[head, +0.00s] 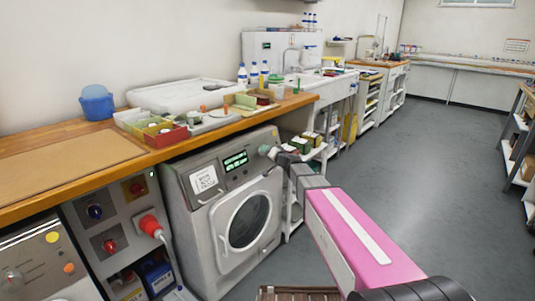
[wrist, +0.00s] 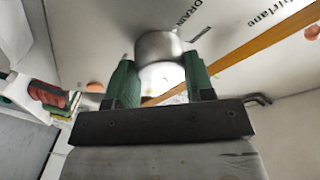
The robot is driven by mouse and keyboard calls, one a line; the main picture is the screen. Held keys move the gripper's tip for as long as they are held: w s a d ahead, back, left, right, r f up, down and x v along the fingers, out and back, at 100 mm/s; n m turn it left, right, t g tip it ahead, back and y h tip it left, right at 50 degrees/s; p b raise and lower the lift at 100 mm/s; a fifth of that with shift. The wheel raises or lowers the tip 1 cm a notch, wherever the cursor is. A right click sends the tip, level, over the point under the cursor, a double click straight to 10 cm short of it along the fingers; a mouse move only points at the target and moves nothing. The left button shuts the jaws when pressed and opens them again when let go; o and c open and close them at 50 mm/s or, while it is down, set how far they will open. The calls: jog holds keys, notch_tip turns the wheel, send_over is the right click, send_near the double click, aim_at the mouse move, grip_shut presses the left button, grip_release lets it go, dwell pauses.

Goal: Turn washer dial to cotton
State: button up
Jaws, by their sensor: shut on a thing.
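The washer (head: 222,215) stands under the wooden counter in the head view, its round door (head: 250,220) closed. A lit green display (head: 236,161) shows on its panel. The printed word DRAIN shows beside the dial. The cotton mark and the dial's pointer cannot be made out.
The counter (head: 170,152) above holds trays, bottles and a blue tub (head: 97,102).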

jog(key=shift+m, duration=0.8)
jog(key=shift+h, duration=0.4)
jog(key=o, duration=0.9)
jog(key=v, duration=1)
jog(key=shift+s+d, duration=0.25)
jog(key=shift+d, duration=0.05)
